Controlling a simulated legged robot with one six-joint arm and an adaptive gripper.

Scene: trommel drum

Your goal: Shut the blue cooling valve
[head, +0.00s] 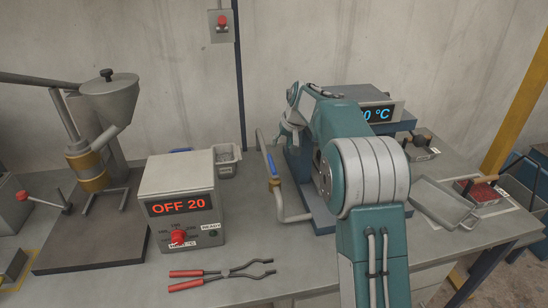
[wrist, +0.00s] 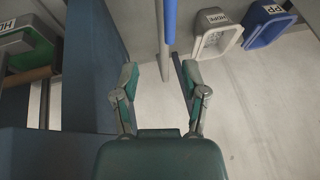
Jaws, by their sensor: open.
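The blue valve handle (head: 264,150) stands upright, leaning slightly, on a pipe with a brass fitting (head: 275,184) at the left side of the blue machine. My gripper (head: 284,141) is just right of the handle in the head view, partly hidden by my arm. In the wrist view my gripper (wrist: 160,72) is open, its two fingers spread. The blue handle (wrist: 170,20) shows beyond the fingertips, in line with the gap. A grey bar below it reaches between the tips. I cannot tell whether anything touches.
A control box (head: 180,203) reading "OFF 20" stands left of the valve. Tongs (head: 225,273) lie at the front edge. A grey bin (wrist: 215,36) and a blue bin (wrist: 268,22) are nearby. The blue machine body (wrist: 95,75) is close on the left in the wrist view.

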